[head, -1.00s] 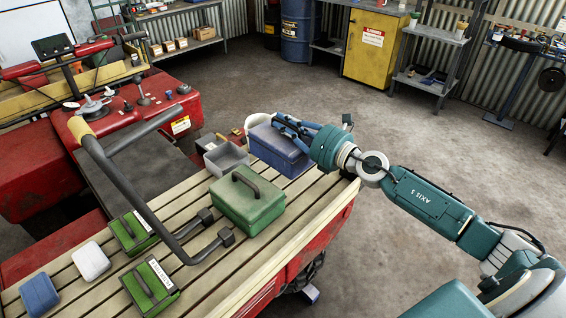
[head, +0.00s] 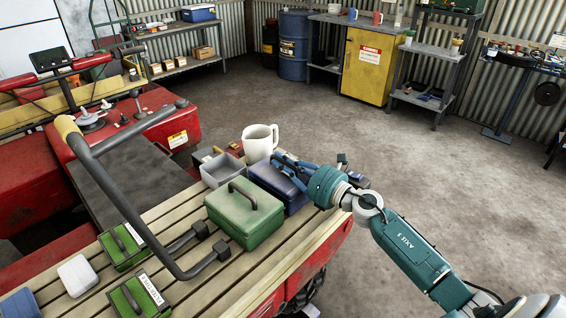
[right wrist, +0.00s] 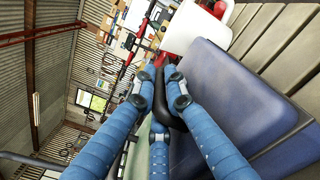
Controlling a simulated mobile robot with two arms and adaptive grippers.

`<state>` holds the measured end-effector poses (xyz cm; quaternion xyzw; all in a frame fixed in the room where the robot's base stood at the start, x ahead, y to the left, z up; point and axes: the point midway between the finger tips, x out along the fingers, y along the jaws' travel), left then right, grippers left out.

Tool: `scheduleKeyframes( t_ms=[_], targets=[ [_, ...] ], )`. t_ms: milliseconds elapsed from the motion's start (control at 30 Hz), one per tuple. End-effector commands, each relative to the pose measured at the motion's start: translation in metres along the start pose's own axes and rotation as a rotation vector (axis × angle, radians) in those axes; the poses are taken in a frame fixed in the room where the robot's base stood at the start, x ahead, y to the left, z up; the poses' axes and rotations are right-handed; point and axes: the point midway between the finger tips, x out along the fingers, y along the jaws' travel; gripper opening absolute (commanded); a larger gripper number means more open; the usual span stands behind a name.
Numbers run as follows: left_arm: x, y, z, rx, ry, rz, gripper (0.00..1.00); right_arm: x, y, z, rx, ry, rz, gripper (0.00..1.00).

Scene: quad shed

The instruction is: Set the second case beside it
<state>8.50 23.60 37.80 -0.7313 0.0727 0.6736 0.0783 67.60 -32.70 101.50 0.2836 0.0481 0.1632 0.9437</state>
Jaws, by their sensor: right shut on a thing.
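The green case (head: 244,215) with a dark handle stands upright on the slatted wooden rack (head: 175,217). The blue case (head: 290,197) is just behind it and to its right, close to its far side; I cannot tell whether they touch. The blue case looks level and at or very near the slats. My right gripper (head: 284,165) is shut on the blue case's handle from above. In the right wrist view, the fingers (right wrist: 162,90) close around the dark handle, with the blue case (right wrist: 230,90) to the right. My left gripper is out of view.
A white mug (head: 259,143) and a grey bin (head: 222,170) stand just behind the cases. A black handlebar (head: 110,185) arches over the rack left of the green case. Small green boxes (head: 137,298), a white box (head: 77,276) and a blue one (head: 20,304) lie at the near left.

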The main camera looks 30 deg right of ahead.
Motion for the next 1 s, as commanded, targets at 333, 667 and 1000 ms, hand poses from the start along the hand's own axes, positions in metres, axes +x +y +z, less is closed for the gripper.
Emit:
scheduleKeyframes(
  t_ms=[333,667,1000],
  targets=[
    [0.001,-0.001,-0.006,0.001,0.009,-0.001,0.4,0.0,0.0,-0.001,0.0,0.0,0.0,0.3],
    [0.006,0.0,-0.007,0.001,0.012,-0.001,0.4,-0.022,-0.002,-0.003,0.0,0.002,-0.002,0.3],
    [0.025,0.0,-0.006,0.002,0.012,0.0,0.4,-0.088,-0.002,-0.004,0.0,0.003,-0.001,0.3]
  ],
)
